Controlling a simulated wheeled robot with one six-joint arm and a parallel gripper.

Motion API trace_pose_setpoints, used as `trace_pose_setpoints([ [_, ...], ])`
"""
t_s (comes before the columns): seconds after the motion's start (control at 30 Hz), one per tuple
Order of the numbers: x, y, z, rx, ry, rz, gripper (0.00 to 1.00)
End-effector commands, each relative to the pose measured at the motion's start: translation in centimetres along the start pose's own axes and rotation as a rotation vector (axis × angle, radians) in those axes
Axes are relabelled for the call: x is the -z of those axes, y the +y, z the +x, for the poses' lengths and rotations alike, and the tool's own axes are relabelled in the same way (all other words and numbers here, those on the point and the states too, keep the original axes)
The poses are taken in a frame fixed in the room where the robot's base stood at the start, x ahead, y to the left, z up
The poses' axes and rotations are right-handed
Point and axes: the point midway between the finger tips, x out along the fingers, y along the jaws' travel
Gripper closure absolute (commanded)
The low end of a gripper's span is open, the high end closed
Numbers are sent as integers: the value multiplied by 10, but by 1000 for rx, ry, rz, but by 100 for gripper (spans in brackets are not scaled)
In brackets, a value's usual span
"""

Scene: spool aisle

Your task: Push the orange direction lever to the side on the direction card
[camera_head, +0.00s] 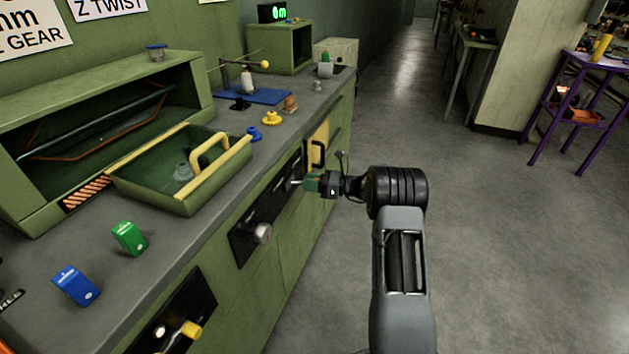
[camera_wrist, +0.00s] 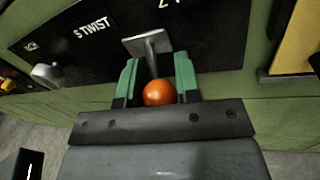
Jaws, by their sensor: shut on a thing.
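The orange direction lever (camera_wrist: 158,93) shows in the wrist view as a round orange knob on a grey metal shaft with a flat plate behind it. The black direction card (camera_wrist: 205,35) carries white "S TWIST" lettering, and part of a "Z" label shows at the top edge. My gripper (camera_wrist: 157,84) has its green fingers on both sides of the lever, shut on it. In the head view my gripper (camera_head: 310,183) reaches left to the black panel (camera_head: 270,206) on the bench front, where the shaft shows and the orange knob is hidden.
A grey knob (camera_head: 263,233) sits on the panel's near end. A yellow panel with a black handle (camera_head: 317,153) is close beyond my gripper. A green tray (camera_head: 165,195) and blue (camera_head: 75,286) and green (camera_head: 129,238) blocks stand on the bench.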

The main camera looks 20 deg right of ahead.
Motion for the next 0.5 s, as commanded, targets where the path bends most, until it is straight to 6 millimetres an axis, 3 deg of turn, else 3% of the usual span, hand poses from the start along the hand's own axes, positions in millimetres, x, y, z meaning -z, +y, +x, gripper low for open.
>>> trace_pose_setpoints([
  [0.5, -1, 0, 1, -77, 15, -2, 100],
])
